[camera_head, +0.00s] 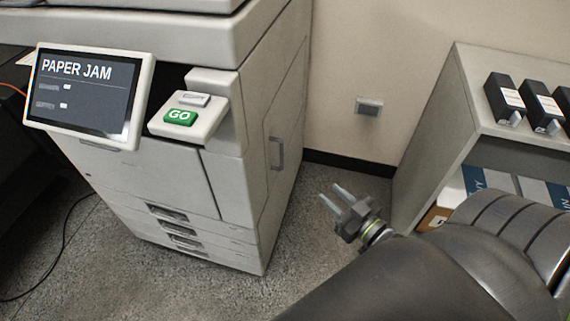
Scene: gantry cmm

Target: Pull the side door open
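The side door (283,127) is a light grey panel on the right side of the copier (168,187). Its seams look closed. A grey vertical handle (277,153) sits on the door near its front edge. My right gripper (332,194) is to the right of and below the handle, apart from it. Its two fingers are spread with nothing between them. My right arm comes in from the lower right. My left gripper is not in view.
The copier's screen (85,95) reads PAPER JAM, beside a green GO button (180,117). A shelf (443,95) with black boxes (505,98) stands on the right. A wall outlet (369,106) is behind. Bare floor lies between copier and shelf.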

